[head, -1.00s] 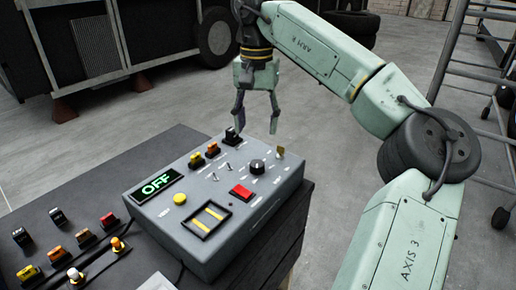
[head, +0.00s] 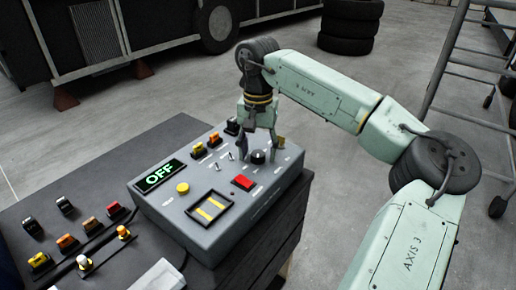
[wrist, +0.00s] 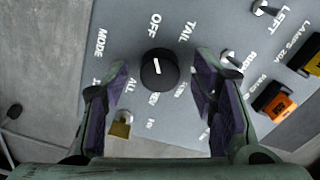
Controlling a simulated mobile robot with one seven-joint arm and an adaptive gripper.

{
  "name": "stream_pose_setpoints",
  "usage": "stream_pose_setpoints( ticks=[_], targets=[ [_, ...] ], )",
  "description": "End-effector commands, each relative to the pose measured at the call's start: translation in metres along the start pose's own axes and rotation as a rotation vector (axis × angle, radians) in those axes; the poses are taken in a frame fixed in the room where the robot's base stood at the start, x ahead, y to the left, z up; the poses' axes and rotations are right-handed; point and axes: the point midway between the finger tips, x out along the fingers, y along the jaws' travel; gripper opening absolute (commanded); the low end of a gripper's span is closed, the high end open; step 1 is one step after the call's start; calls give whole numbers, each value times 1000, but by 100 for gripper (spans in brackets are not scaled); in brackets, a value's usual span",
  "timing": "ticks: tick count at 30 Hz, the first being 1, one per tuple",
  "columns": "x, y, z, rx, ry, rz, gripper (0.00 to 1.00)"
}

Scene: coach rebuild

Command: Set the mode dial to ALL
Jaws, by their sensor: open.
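The mode dial is a round black knob (wrist: 159,70) with a white mark. In the wrist view its mark lines up with the OFF label (wrist: 154,25). The ALL label (wrist: 130,87) is at the dial's lower left, and TAIL is at its upper right. The grey control box (head: 215,235) has a display (head: 160,176) reading OFF. In the head view the dial (head: 258,157) is just below my gripper (head: 260,148). My gripper is open, pointing down, its fingers on either side of the dial's near side in the wrist view, holding nothing. Contact cannot be told.
A red button (head: 243,182), a yellow button (head: 183,188) and toggle switches share the panel. A brass padlock (wrist: 121,125) hangs near the left finger in the wrist view.

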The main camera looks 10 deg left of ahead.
Motion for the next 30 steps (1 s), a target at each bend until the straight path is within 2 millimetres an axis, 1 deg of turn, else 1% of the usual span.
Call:
stream_pose_setpoints(
  ticks=[2, 24, 30],
  targets=[
    [0, 0, 0, 0, 0, 0, 52],
    [0, 0, 0, 0, 0, -1, 4],
    [0, 0, 0, 15, 0, -1, 4]
  ],
)
